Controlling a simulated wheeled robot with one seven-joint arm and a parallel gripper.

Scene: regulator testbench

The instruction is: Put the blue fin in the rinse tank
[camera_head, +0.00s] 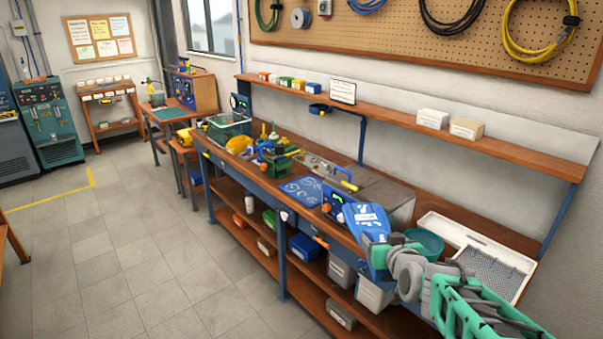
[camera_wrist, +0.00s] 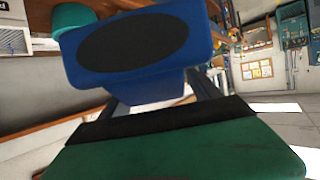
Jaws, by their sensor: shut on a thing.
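The blue fin (camera_head: 374,258) is at the end of my arm in the head view, over the bench's near right part. In the wrist view the fin (camera_wrist: 195,32) is large and close, with a dark oval opening towards the camera. My gripper (camera_head: 388,248) is shut on it; its fingertips are largely hidden. A clear-walled tank (camera_head: 228,124) stands at the bench's far left end. A long grey box (camera_head: 399,212) stands nearer, just behind the fin. I cannot tell for certain which of these is the rinse tank.
A teal bowl (camera_head: 425,241) is close to the right of the fin. A white tray (camera_head: 492,262) lies at the bench's right end. A blue sheet (camera_head: 302,190) and several small tools lie along the bench. A wall shelf (camera_head: 415,102) runs above. The floor at left is clear.

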